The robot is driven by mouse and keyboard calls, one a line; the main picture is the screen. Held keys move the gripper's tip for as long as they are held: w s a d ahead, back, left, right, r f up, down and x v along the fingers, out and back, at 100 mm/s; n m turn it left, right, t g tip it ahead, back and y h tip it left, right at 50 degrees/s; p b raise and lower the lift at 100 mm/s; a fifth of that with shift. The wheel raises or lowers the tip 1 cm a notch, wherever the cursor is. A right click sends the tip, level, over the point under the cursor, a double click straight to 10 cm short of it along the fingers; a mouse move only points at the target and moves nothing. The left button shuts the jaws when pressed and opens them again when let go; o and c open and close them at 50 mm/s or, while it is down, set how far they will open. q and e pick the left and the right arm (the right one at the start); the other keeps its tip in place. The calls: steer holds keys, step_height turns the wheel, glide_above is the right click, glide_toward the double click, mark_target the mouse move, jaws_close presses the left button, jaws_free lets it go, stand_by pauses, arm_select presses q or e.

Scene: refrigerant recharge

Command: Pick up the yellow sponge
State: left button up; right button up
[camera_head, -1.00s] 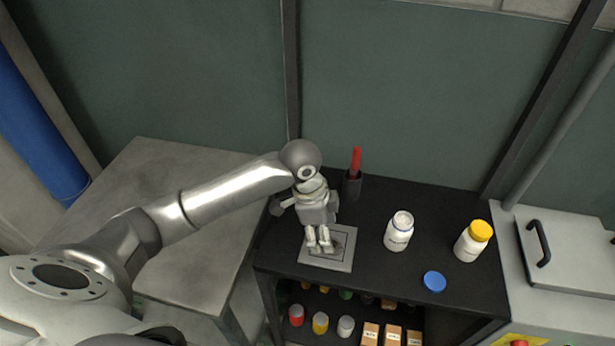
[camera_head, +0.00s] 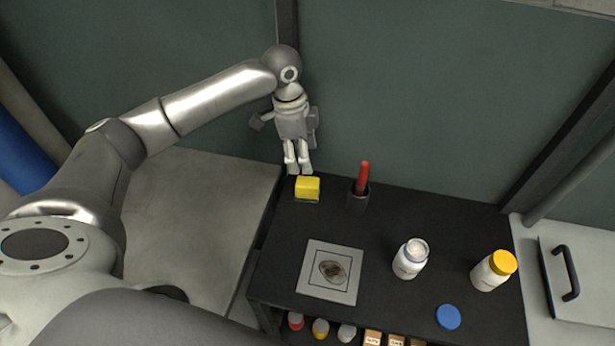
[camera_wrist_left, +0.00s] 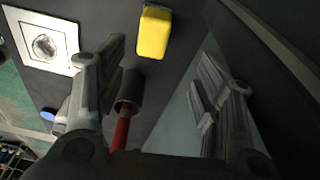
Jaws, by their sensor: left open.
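The yellow sponge (camera_head: 307,187) lies at the back left corner of the black table, with a thin green layer along its lower edge. It also shows in the left wrist view (camera_wrist_left: 153,33), at the top middle. My left gripper (camera_head: 299,172) points down just behind and above the sponge in the head view. Its fingers are open and empty, and in the left wrist view (camera_wrist_left: 160,75) they stand wide apart with the sponge beyond them. I cannot tell the exact height of the fingertips over the table. My right gripper is not in view.
A black cup (camera_head: 358,194) with a red-handled tool stands right of the sponge. A grey plate (camera_head: 316,284) with a dark stain lies in front. An open white bottle (camera_head: 410,259), a yellow-capped bottle (camera_head: 493,271) and a blue lid (camera_head: 448,317) stand or lie at right.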

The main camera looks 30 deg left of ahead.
arm_select(q)
glide_above(307, 182)
steer(key=f, duration=0.4)
steer(key=shift+a, duration=0.25)
steer(key=shift+f+p, duration=0.35)
steer(key=f, duration=0.3)
steer(key=f+p, duration=0.1)
steer(key=shift+d+f, duration=0.25)
steer(key=shift+w+f, duration=0.1)
steer(key=shift+f, duration=0.1)
steer(key=shift+c, duration=0.8)
steer(key=c, duration=0.9)
steer(key=shift+c, duration=0.3)
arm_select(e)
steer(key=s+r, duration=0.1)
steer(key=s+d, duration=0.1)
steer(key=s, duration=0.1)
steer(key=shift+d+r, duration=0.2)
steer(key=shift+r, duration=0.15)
